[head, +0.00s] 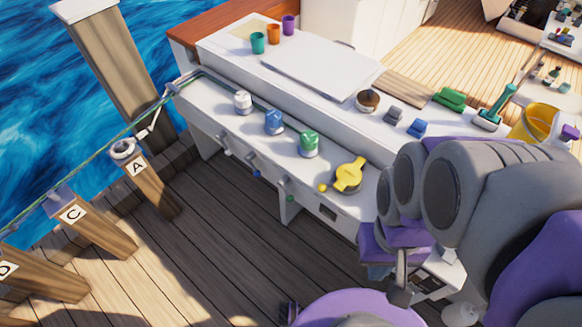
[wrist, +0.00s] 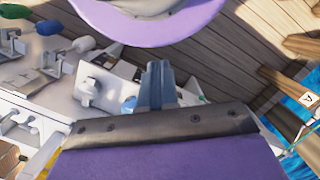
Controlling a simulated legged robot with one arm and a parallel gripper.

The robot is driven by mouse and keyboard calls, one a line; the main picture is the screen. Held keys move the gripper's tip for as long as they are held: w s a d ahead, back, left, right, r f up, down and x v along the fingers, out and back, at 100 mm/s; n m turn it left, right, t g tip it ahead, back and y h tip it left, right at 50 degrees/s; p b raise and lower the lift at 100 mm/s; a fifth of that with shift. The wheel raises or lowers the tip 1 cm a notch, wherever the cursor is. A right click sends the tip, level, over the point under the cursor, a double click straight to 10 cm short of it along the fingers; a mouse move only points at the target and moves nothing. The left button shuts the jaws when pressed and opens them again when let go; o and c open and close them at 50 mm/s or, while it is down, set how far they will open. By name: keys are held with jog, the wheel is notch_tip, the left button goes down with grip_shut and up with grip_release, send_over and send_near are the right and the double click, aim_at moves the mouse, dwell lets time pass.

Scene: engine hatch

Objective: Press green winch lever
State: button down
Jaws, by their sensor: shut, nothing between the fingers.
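The green winch (head: 309,142) stands on the white counter, right of a blue winch (head: 274,122) and a white winch (head: 243,102). Below it, on the counter's front face, a short lever with a green knob (head: 290,198) hangs down. Levers with paler and blue knobs are to its left. In the wrist view a green knob (wrist: 48,27) and a blue knob (wrist: 84,44) show at the upper left. My gripper (wrist: 155,72) has its grey-blue fingers together and empty, apart from the green knob. I cannot make out its fingers in the head view.
A yellow valve handle (head: 348,175) is on the counter right of the green winch. Wooden posts marked with letters (head: 137,168) stand at the left, with water beyond. The plank dock (head: 200,250) in front of the counter is clear. My arm covers the right side.

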jog(key=w+d+f+n+h+p, duration=0.1)
jog(key=w+d+f+n+p, duration=0.15)
jog(key=w, duration=0.65)
jog(key=w+d+f+n+t+h+p, duration=0.1)
jog(key=w+n, duration=0.2)
jog(key=w, duration=0.7)
jog(key=w+d+f+n+p, duration=0.1)
jog(key=w+d+f+n, duration=0.15)
jog(key=w, duration=0.65)
jog(key=w+a+f+n+t+p, duration=0.1)
jog(key=w+a+f+n+p, duration=0.1)
jog(key=w+a+f+n, duration=0.5)
jog(key=w+f+n+p, duration=0.2)
jog(key=w+f+n, duration=0.25)
jog(key=f, duration=0.65)
jog(key=s+a+f+n+y+p, duration=0.1)
jog(key=a+f+n+y, duration=0.2)
jog(key=a+f, duration=0.9)
jog(key=a+n, duration=0.3)
jog(key=shift+a+f+n+y+p, duration=0.3)
jog(key=shift+f+n+p, duration=0.05)
jog(key=shift+f, duration=0.05)
